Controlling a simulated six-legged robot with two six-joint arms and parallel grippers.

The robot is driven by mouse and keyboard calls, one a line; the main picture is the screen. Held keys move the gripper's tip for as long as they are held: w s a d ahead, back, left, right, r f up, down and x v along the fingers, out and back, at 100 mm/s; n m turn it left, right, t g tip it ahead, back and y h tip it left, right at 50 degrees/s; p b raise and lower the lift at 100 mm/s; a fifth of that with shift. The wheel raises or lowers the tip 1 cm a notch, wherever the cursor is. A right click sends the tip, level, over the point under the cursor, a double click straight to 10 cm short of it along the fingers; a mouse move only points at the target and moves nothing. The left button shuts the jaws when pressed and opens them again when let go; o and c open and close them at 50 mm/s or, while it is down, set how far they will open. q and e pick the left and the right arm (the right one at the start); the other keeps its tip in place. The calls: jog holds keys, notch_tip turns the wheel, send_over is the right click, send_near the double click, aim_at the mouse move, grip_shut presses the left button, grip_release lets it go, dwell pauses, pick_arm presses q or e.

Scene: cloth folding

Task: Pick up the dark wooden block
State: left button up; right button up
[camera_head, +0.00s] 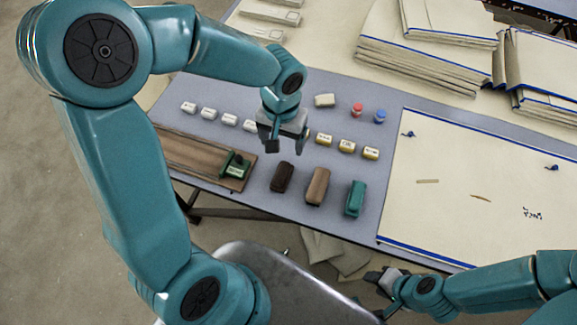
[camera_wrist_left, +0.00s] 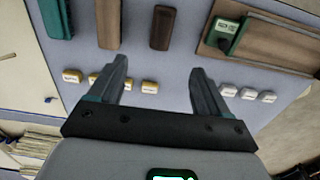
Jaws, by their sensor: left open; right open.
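The dark wooden block (camera_head: 282,177) lies on the grey-blue table top, left of a lighter brown block (camera_head: 317,186) and a green block (camera_head: 355,199). In the left wrist view the dark block (camera_wrist_left: 161,28) lies beyond my fingertips, roughly between them. My left gripper (camera_head: 287,145) is open and empty, above the table behind the dark block in the head view. It also shows in the left wrist view (camera_wrist_left: 157,72). My right gripper (camera_head: 384,283) is open and empty, low near the table's front edge.
A wooden board (camera_head: 190,152) with a green piece (camera_head: 235,166) lies left of the dark block. White labelled blocks (camera_head: 208,113) and yellow labelled blocks (camera_head: 346,146) stand behind. A blue-edged cream cloth (camera_head: 450,240) covers the right. Cloth stacks (camera_head: 425,65) lie at the back.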

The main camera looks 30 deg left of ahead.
pick_arm(q)
jog(key=b, duration=0.1)
send_near(282, 171)
notch_tip(282, 171, down, 5)
jog(key=shift+a+f, duration=0.1)
jog(key=shift+f, duration=0.55)
notch_tip(282, 171, down, 5)
jog(key=shift+r+b, duration=0.1)
jog(key=shift+b, duration=0.35)
jog(key=c, duration=1.2)
